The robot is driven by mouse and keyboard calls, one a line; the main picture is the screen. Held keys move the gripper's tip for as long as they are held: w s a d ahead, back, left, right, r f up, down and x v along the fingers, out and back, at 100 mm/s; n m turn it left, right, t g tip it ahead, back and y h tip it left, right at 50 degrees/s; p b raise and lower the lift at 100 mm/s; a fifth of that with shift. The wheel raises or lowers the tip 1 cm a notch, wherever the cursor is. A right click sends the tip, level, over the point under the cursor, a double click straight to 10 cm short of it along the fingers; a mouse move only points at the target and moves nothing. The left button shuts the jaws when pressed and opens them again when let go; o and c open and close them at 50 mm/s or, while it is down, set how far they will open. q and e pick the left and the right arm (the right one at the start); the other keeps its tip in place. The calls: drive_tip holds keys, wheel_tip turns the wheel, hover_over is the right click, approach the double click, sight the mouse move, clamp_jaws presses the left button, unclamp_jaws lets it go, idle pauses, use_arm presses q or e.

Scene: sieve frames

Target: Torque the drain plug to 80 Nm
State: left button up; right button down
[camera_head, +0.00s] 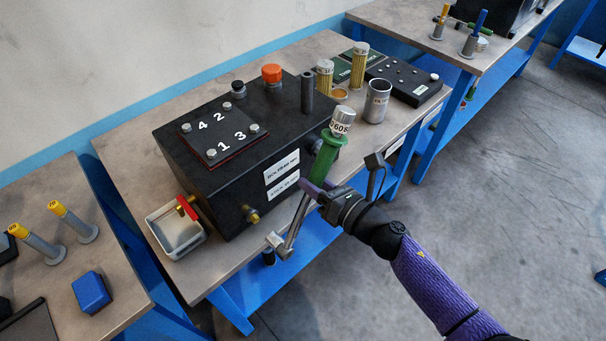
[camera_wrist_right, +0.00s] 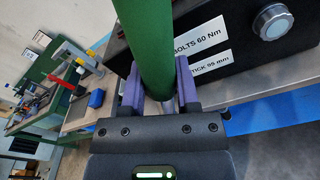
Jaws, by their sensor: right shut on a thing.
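My right gripper (camera_head: 318,190) is shut on the green handle (camera_head: 325,158) of a wrench, which stands tilted in front of the black box (camera_head: 205,185). The handle also shows between the jaws (camera_wrist_right: 160,95) in the wrist view. The silver shaft runs down to a head (camera_head: 280,243) near the table's front edge, apart from the box. At the top is a silver end (camera_head: 341,122) with numbers only partly legible. A brass-tipped fitting (camera_head: 252,214) is low on the box front; the wrist view shows a round silver cap (camera_wrist_right: 272,20). I cannot tell which is the drain plug.
A plate with bolts numbered 1 to 4 (camera_head: 220,130) and an orange cap (camera_head: 271,73) are on the box. The box carries a "BOLTS 60 Nm" label (camera_wrist_right: 200,35). Floor at right is clear.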

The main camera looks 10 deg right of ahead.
drive_tip(key=shift+w+a, duration=0.15)
drive_tip(key=shift+w, duration=0.1)
drive_tip(key=x, duration=0.5)
drive_tip(key=s+a+r+n, duration=0.1)
drive_tip(key=s+a+n, duration=0.6)
drive_tip(key=a, duration=0.3)
drive_tip(key=shift+s+r+n+h+p, duration=0.3)
drive_tip(key=shift+s+h+p, duration=0.1)
drive_tip(key=shift+s, duration=0.15)
drive_tip(key=shift+a, duration=0.1)
